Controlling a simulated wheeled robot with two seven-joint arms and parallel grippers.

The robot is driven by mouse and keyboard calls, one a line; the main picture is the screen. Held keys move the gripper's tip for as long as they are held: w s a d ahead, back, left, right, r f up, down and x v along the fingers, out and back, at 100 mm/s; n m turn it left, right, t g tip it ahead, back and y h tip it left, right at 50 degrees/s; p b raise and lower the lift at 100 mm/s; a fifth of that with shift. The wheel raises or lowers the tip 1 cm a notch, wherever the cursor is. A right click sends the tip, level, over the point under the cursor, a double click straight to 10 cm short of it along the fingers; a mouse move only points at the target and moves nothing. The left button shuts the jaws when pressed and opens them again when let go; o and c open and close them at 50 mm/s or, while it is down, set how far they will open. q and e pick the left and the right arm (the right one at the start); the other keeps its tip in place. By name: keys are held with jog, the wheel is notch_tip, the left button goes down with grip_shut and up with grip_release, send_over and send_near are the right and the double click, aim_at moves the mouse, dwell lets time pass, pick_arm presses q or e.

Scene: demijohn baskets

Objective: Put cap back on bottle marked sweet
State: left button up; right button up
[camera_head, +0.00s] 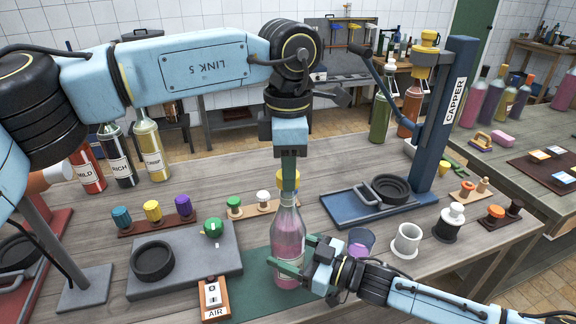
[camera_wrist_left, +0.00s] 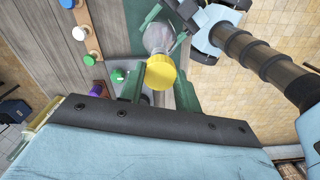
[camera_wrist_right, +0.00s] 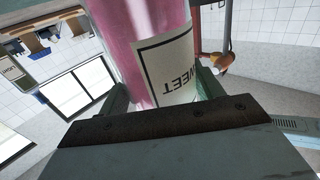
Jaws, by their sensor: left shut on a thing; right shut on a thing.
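A clear glass bottle (camera_head: 288,238) of pink liquid stands upright on a green mat (camera_head: 258,272). Its label, partly readable as "SWEET" and upside down, shows in the right wrist view (camera_wrist_right: 172,75). My right gripper (camera_head: 300,262) is shut around the bottle's body from the right. My left gripper (camera_head: 288,170) points down over the bottle's neck, shut on a yellow cap (camera_wrist_left: 160,73). In the head view the fingers partly hide the cap, which is in line with the bottle mouth. I cannot tell whether cap and mouth touch.
A grey board (camera_head: 200,262) with a black ring and a green-topped knob lies left of the bottle. Racks of coloured caps (camera_head: 153,211) stand behind.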

pick_arm(q)
jog(key=m, duration=0.3)
jog(key=shift+m, duration=0.4)
jog(key=m, duration=0.3)
jog(key=shift+m, duration=0.4)
jog(key=m, duration=0.3)
jog(key=shift+m, duration=0.4)
jog(key=m, duration=0.3)
jog(key=shift+m, duration=0.3)
jog(key=m, duration=0.3)
jog(key=shift+m, duration=0.3)
jog(key=m, duration=0.3)
jog(key=shift+m, duration=0.4)
jog(key=m, duration=0.6)
jog(key=shift+m, duration=0.3)
jog(key=o, duration=0.9)
jog(key=shift+f, duration=0.1)
